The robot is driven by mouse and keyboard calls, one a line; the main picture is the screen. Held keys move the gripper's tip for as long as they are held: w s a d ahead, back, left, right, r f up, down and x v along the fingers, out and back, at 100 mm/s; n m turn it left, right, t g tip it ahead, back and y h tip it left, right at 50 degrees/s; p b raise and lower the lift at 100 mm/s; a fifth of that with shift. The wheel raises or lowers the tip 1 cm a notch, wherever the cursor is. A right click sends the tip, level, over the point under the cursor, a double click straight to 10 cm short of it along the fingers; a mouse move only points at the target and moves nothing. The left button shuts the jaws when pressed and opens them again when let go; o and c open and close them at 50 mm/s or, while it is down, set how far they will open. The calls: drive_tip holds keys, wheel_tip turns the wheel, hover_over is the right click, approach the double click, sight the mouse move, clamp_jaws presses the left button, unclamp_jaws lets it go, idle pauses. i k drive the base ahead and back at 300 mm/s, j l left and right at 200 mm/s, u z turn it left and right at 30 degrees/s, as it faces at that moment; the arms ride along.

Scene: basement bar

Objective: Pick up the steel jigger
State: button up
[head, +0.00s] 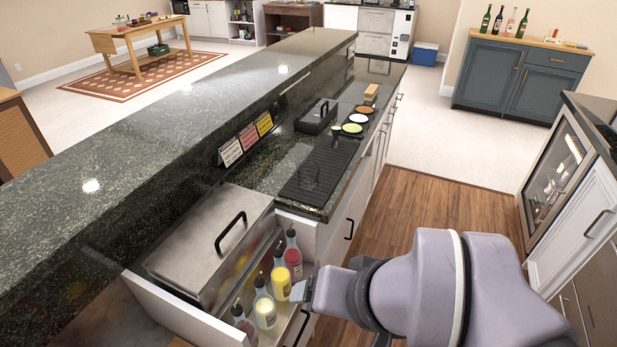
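I cannot make out a steel jigger in the head view. My arm reaches in from the lower right, and my gripper (302,290) is at its left end, beside the bottles in the speed rail. Only a small grey part of the gripper shows, so its opening and anything between its fingers cannot be seen. A black bar mat (322,165) lies on the lower dark counter.
Several pour bottles, including a red one (293,258) and a yellow one (281,279), stand close to my gripper. A steel lidded bin (205,240) is left of them. A black caddy (316,117) and coloured dishes (352,128) occupy the counter. Wooden floor (440,205) is clear.

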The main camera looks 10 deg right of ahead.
sight(335, 129)
drive_tip(key=i+l+u, duration=0.3)
drive_tip(key=l, duration=0.35)
drive_tip(key=i+l+u, duration=0.3)
drive_tip(key=l, duration=0.4)
drive_tip(key=i+l+u, duration=0.15)
drive_tip(key=l, duration=0.25)
drive_tip(key=i+l+u, duration=0.15)
drive_tip(key=l, duration=0.25)
drive_tip(key=i+l+u, duration=0.15)
drive_tip(key=l, duration=0.25)
